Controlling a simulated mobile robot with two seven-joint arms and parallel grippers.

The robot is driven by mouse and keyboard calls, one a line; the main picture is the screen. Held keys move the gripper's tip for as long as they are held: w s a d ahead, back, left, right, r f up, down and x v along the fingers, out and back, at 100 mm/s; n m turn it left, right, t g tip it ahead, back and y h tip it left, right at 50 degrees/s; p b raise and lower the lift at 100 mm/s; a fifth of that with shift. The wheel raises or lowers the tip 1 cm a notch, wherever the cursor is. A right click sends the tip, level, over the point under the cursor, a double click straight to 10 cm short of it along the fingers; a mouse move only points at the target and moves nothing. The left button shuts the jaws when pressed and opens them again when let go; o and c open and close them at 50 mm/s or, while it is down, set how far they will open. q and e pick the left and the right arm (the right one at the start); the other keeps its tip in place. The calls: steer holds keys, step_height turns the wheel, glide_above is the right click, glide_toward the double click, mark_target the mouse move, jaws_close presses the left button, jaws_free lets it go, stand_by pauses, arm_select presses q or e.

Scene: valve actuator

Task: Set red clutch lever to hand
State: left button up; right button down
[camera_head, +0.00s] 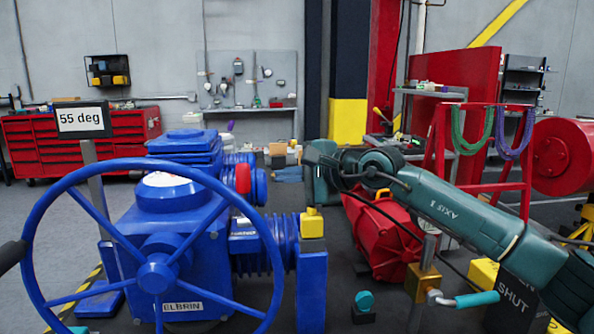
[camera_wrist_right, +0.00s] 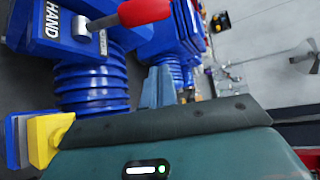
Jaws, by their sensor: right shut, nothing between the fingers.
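The red clutch lever (camera_head: 243,178) stands on the blue valve actuator (camera_head: 180,215), behind the large blue handwheel (camera_head: 62,190). In the right wrist view the red lever grip (camera_wrist_right: 145,12) is at the top, with its metal shaft running left to a blue block marked HAND (camera_wrist_right: 52,18). In the wrist view the fingers of my right gripper (camera_wrist_right: 158,88) are together and empty, below the lever grip. My left gripper is not in view.
A yellow-topped blue post (camera_head: 312,225) stands just right of the actuator, below my right gripper. A "55 deg" sign (camera_head: 81,120) stands at left. A red motor-like machine (camera_head: 385,240) and a red frame (camera_head: 480,110) are behind my right arm.

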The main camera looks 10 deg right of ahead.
mark_target(244, 192)
steer(key=p+x, duration=0.1)
steer(key=x, duration=0.3)
steer(key=shift+w+a, duration=0.2)
steer(key=shift+a, duration=0.35)
steer(key=shift+s+a+r, duration=0.2)
steer(key=shift+s+a, duration=0.05)
steer(key=shift+s, duration=0.35)
steer(key=shift+s+a+r, duration=0.15)
steer(key=shift+s+a, duration=0.1)
steer(key=shift+s, duration=0.3)
steer(key=shift+s+a+r+p, duration=0.2)
steer(key=shift+s+p, duration=0.1)
steer(key=shift+s, duration=0.1)
steer(key=shift+f, duration=0.1)
steer(key=shift+s+b, duration=0.2)
steer(key=shift+b, duration=0.35)
